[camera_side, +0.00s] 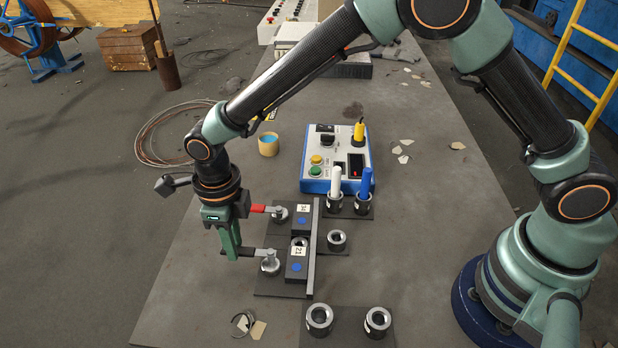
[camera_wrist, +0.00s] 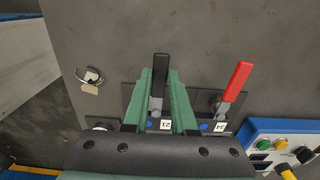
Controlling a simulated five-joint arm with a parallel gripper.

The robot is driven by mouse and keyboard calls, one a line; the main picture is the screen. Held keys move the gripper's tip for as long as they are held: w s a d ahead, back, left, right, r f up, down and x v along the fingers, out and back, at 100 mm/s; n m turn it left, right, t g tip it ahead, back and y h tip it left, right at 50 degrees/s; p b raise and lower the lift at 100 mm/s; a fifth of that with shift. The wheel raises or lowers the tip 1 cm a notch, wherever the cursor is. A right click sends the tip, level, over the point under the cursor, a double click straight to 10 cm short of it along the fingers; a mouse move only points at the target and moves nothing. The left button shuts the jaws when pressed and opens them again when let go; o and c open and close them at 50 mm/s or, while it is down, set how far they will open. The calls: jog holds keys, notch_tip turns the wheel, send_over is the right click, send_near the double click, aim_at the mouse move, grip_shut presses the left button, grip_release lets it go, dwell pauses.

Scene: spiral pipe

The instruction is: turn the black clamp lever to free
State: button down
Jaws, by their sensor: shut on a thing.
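The black clamp lever (camera_wrist: 161,66) sticks out past my fingertips in the wrist view. My gripper (camera_wrist: 160,74) is shut on it, one green finger on each side. In the side view my gripper (camera_side: 234,254) reaches down over the outer end of the black lever (camera_side: 247,251). The lever joins a grey metal pivot (camera_side: 270,263) beside a dark block with a number label and a blue dot (camera_side: 297,267). The part of the lever between the fingers is partly hidden.
A red lever (camera_side: 262,209) sits close by on a second clamp, right of my fingers in the wrist view (camera_wrist: 237,82). A control box (camera_side: 335,160) stands behind. Several metal sockets (camera_side: 319,319) stand in front and to the right. The left tabletop is mostly bare.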

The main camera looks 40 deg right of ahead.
jog(key=c, duration=0.7)
grip_release()
jog(key=shift+r, duration=6.1)
